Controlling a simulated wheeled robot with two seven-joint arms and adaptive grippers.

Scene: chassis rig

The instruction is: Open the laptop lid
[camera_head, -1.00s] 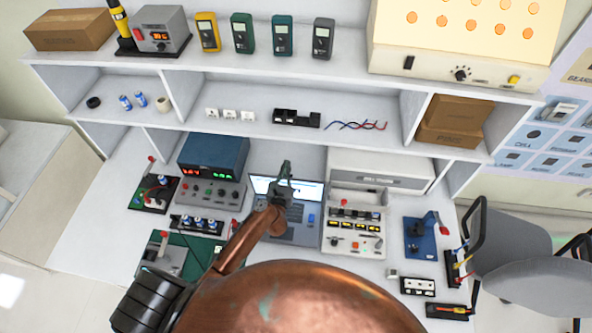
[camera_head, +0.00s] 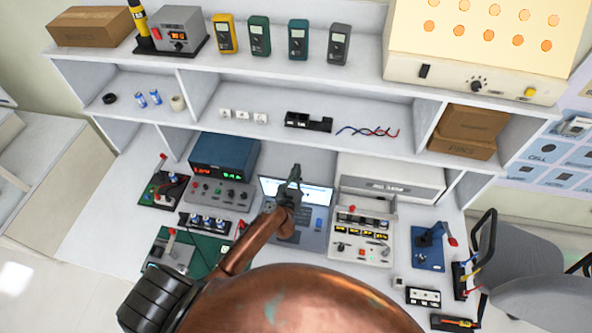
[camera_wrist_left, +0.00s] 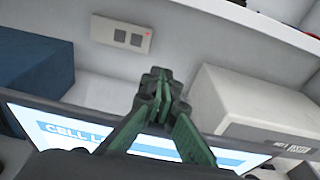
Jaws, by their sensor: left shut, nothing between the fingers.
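The laptop (camera_head: 312,238) stands on the bench with its lid (camera_head: 322,191) raised and its screen lit. The screen also shows in the left wrist view (camera_wrist_left: 62,128), with blue and white bands on it. My left gripper (camera_head: 295,170) is shut and empty in front of the screen in the head view, hiding the middle of it. In the left wrist view its dark green fingers (camera_wrist_left: 154,80) meet and reach past the lid's top edge. I cannot tell whether they touch the lid. My right gripper is not in view.
A blue power supply (camera_head: 225,157) stands left of the laptop, and a pale instrument (camera_head: 385,178) stands right. The shelf (camera_head: 275,95) runs above and behind. A blue device (camera_head: 428,250) sits farther right.

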